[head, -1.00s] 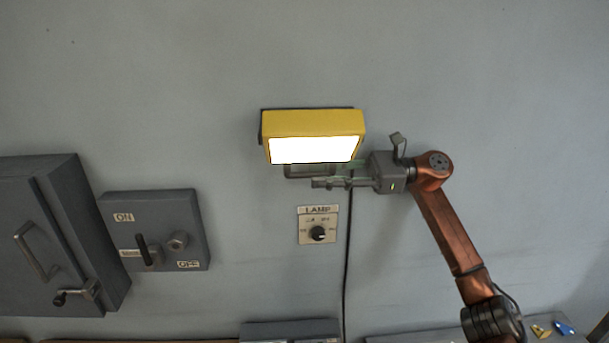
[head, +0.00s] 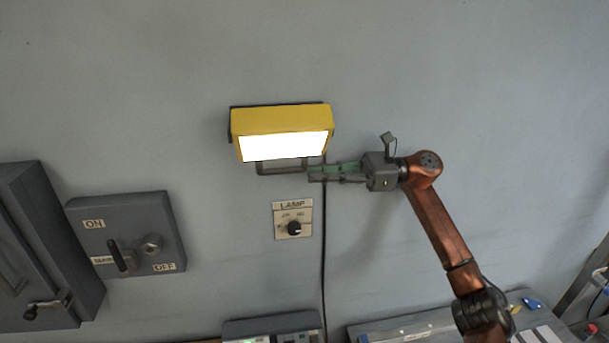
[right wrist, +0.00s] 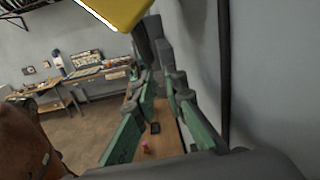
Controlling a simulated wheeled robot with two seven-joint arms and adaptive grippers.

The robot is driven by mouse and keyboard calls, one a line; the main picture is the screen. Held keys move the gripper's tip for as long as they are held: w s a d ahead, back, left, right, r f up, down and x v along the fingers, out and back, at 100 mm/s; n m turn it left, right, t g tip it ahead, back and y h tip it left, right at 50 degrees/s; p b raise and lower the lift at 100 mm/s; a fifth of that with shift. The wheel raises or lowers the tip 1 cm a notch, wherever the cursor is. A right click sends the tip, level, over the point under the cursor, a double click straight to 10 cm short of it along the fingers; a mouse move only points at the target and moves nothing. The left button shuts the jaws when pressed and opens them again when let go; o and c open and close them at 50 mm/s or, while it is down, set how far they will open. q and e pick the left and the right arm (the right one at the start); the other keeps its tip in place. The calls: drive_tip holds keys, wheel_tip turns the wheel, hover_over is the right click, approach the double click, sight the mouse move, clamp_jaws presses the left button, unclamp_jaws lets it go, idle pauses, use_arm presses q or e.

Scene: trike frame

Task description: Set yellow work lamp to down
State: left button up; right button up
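The yellow work lamp (head: 282,120) is on the wall in the head view, its lit white face toward the front and tilted somewhat downward. A dark bar (head: 280,170) hangs under its lower edge. My right gripper (head: 312,173) is just right of and below the lamp, its fingertips pointing left near the right end of the bar. I cannot tell whether they touch it. In the right wrist view, the green-padded fingers (right wrist: 162,88) are apart with nothing between them, and a corner of the lamp (right wrist: 122,10) shows at the top. My left gripper is not in view.
A LAMP knob panel (head: 293,219) is below the lamp, beside a hanging black cable (head: 323,250). A grey ON/OFF switch box (head: 127,235) and a larger cabinet (head: 40,245) are at left. A bench (head: 405,328) runs along the bottom. The wall right of my arm is clear.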

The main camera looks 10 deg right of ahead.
drive_tip(key=f+m+t+p, duration=0.1)
drive_tip(key=f+m, duration=0.1)
drive_tip(key=m, duration=0.1)
drive_tip(key=a+f+m+t+p, duration=0.1)
drive_tip(key=f+m+t, duration=0.1)
drive_tip(key=shift+s+f+m, duration=0.1)
drive_tip(key=shift+f+m, duration=0.05)
drive_tip(key=shift+m, duration=0.25)
clamp_jaws()
drive_tip(key=s+m+t+h+p, duration=0.2)
drive_tip(key=s+m+t+p, duration=0.3)
drive_tip(key=s+m+t, duration=0.75)
drive_tip(key=w+a+r+m+g+p, duration=0.2)
drive_tip(key=w+a+r+m+p, duration=0.2)
drive_tip(key=w+a, duration=0.2)
drive_tip(key=w, duration=0.2)
drive_tip(key=shift+w+r+p, duration=0.3)
drive_tip(key=shift+r+p, duration=0.05)
drive_tip(key=shift+p, duration=0.05)
drive_tip(key=shift+g, duration=0.25)
